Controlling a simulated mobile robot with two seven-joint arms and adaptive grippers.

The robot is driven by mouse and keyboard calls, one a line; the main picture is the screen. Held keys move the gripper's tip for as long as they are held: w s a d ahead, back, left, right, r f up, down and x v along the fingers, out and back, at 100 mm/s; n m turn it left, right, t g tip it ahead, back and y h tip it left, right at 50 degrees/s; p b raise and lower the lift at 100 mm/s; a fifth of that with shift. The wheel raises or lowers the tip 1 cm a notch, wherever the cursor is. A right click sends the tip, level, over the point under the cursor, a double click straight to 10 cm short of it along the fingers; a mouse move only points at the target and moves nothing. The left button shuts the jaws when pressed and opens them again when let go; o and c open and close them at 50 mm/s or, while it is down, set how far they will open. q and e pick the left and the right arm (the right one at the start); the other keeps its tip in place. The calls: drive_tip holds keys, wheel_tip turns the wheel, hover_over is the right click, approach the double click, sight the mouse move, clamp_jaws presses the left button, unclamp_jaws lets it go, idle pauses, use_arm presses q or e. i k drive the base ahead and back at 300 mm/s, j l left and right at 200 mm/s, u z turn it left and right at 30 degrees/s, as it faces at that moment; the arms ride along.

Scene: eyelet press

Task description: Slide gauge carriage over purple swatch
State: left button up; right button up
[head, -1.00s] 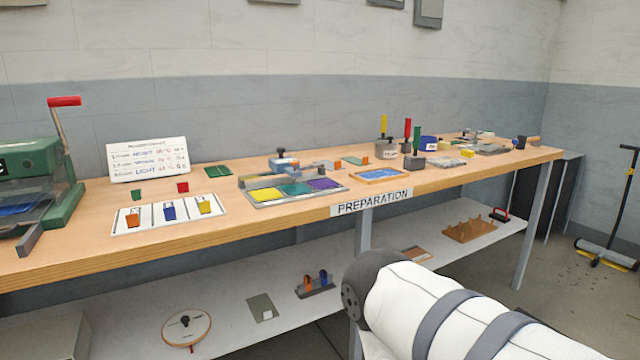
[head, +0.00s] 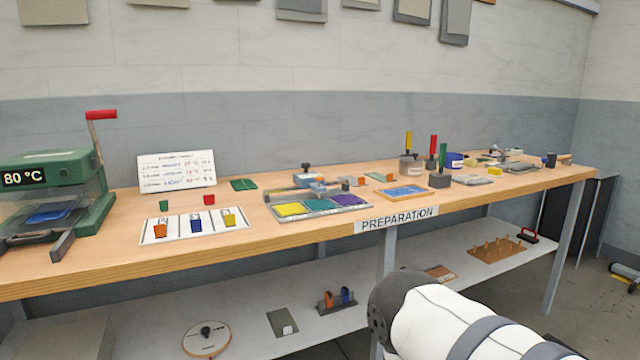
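The gauge carriage (head: 309,180) is a small blue and grey block with a dark knob on top, on the bench at the back of a swatch tray (head: 318,212). The tray holds a yellow swatch (head: 291,209), a teal swatch (head: 322,204) and a purple swatch (head: 348,200) at its right end. A grey bar at the carriage reaches left above the yellow swatch. The carriage appears behind the teal swatch, left of the purple one. One white arm of mine shows at the lower right, below the bench; no gripper is in view.
A green press (head: 50,170) reading 80 °C stands at the left. A white card (head: 176,172) and a board with coloured tags (head: 180,232) are beside it. A blue-topped tray (head: 405,193) and stamps with coloured handles (head: 433,150) stand right of the swatches. A lower shelf (head: 240,310) holds more items.

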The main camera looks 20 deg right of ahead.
sight(305, 179)
drive_tip(key=i+l, duration=0.1)
drive_tip(key=l, duration=0.3)
drive_tip(key=i+l+u, duration=0.15)
drive_tip(key=l, duration=0.7)
drive_tip(key=i+l+u, duration=0.15)
drive_tip(key=l, duration=0.3)
